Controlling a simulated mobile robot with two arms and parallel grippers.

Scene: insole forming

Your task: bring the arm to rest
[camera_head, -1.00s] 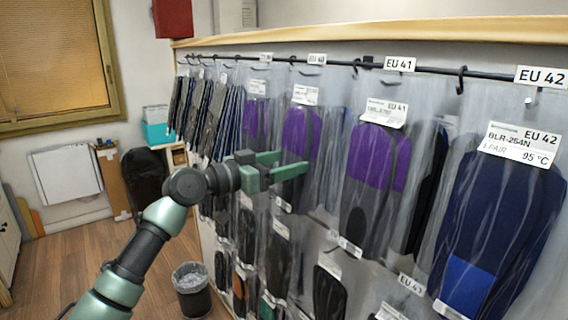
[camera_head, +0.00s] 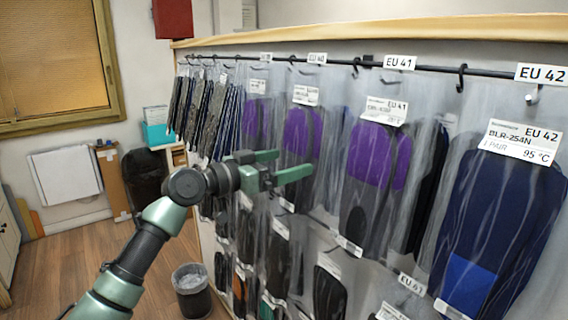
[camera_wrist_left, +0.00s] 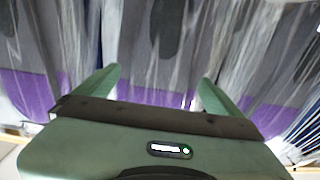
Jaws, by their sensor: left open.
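My left gripper (camera_head: 292,166) is open and empty in the head view. Its green fingers point right, in front of the rack of hanging clear bags. In the left wrist view its two fingers (camera_wrist_left: 158,90) stand wide apart with nothing between them. Behind them hang bags with purple and grey insoles, upside down in that view. In the head view a bag with purple and dark insoles (camera_head: 300,130) hangs just behind the fingers. I cannot tell whether the fingers touch the bag. My right gripper is not in view.
A rail (camera_head: 430,69) holds several bags with size labels. A bag of blue insoles (camera_head: 490,220) hangs at the right. A waste bin (camera_head: 191,290) stands on the wooden floor (camera_head: 80,255). Open floor lies left of the rack.

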